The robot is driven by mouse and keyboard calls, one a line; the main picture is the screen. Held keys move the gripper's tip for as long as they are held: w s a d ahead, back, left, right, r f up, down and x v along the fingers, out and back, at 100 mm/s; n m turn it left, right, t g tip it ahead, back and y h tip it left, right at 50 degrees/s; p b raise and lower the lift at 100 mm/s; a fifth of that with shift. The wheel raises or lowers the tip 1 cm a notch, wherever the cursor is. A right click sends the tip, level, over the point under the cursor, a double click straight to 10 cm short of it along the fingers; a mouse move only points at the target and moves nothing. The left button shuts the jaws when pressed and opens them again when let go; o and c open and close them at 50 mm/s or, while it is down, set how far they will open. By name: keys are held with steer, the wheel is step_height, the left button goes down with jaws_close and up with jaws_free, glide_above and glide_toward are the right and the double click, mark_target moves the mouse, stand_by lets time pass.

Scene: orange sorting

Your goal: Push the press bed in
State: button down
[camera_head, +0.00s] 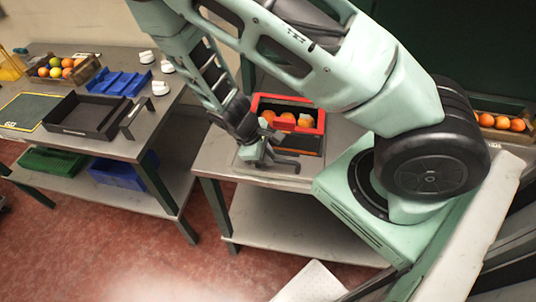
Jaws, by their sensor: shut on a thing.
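A dark box with a red rim (322,124) stands on the middle table and holds several oranges. I take it to be part of the press, but I cannot tell for sure which part is the bed. A dark handle (287,165) sticks out low at its front left. My gripper (263,159) reaches down at that handle, just in front of the box, and is shut on it. The wrist and fingers hide part of the handle and the box's left side.
The left table carries a black open tray (84,118) with a raised handle, a blue rack (119,82), a fruit crate (62,68) and white knobs. Another crate of oranges (500,122) sits at the right. My arm covers the upper middle.

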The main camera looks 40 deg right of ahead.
steer(key=w+d+b, duration=0.1)
steer(key=w+d, duration=0.4)
steer(key=d, duration=0.1)
steer(key=w+d+b, duration=0.2)
steer(key=w+d, duration=0.3)
steer(key=d, duration=0.2)
steer(key=w+d+b, duration=0.1)
steer(key=w+d, duration=0.4)
steer(key=d, duration=0.1)
steer(key=shift+d, duration=0.15)
steer(key=shift+w+d+r, duration=0.1)
steer(key=shift+w+d, duration=0.25)
steer(key=shift+d, duration=0.05)
steer(key=c, duration=1.4)
jaws_free()
steer(key=shift+w+d, duration=0.1)
steer(key=shift+b, duration=0.3)
steer(key=shift+a+r, duration=0.25)
steer(key=shift+r, duration=0.05)
steer(key=b+v, duration=0.4)
steer(key=v, duration=1.2)
steer(key=shift+r, duration=0.35)
steer(key=shift+w+a, duration=0.1)
